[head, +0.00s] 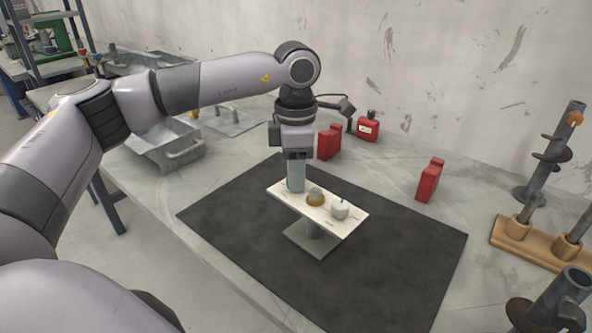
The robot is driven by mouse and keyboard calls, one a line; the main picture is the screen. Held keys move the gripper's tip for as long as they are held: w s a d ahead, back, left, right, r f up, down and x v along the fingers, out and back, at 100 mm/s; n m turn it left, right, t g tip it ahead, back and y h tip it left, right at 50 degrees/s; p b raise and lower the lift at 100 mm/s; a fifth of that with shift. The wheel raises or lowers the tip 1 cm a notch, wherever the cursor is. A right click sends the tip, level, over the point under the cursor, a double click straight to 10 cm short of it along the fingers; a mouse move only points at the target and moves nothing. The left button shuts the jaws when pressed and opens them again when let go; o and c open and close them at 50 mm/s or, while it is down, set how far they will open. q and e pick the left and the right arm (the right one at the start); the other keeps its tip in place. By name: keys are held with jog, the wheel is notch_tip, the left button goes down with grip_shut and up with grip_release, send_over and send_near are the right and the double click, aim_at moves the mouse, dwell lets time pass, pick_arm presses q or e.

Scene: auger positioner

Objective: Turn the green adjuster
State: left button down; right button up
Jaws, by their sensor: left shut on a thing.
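A white panel (322,225) on a short grey stand sits on the dark mat, its top facing up. It carries three adjusters in a row. The left one is a tall grey-green cylinder (296,180), most likely the green adjuster. The middle one is a brownish dome (315,197), and the right one is a white round knob (340,209). My left gripper (296,158) points straight down and is shut on the top of the grey-green cylinder, hiding its upper end. My right gripper is not in view.
A black mat (400,255) lies under the stand. Red containers (429,181) stand behind it. Augers in a wooden rack (540,245) and a grey tube (560,300) are at the right. A metal bin (165,145) is at the left. The mat's right half is clear.

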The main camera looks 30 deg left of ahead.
pick_arm(q)
jog(key=n, duration=0.3)
jog(key=shift+n, duration=0.3)
jog(key=n, duration=0.3)
jog(key=shift+w+a+n, duration=0.1)
jog(key=shift+n, duration=0.3)
jog(key=n, duration=0.4)
jog(key=shift+r, duration=0.1)
jog(key=n+p, duration=0.1)
jog(key=n, duration=0.3)
jog(key=shift+a, duration=0.1)
jog(key=n, duration=0.4)
jog(key=shift+n+p, duration=0.3)
jog(key=shift+p, duration=0.05)
jog(key=n, duration=0.3)
jog(key=shift+a+n+p, duration=0.1)
jog(key=shift+n+p, duration=0.2)
jog(key=shift+p, duration=0.1)
jog(key=n, duration=0.3)
jog(key=shift+n+p, duration=0.3)
jog(key=shift+p, duration=0.1)
jog(key=shift+s+n+p, duration=0.2)
jog(key=shift+n+p, duration=0.25)
jog(key=shift+n, duration=1.45)
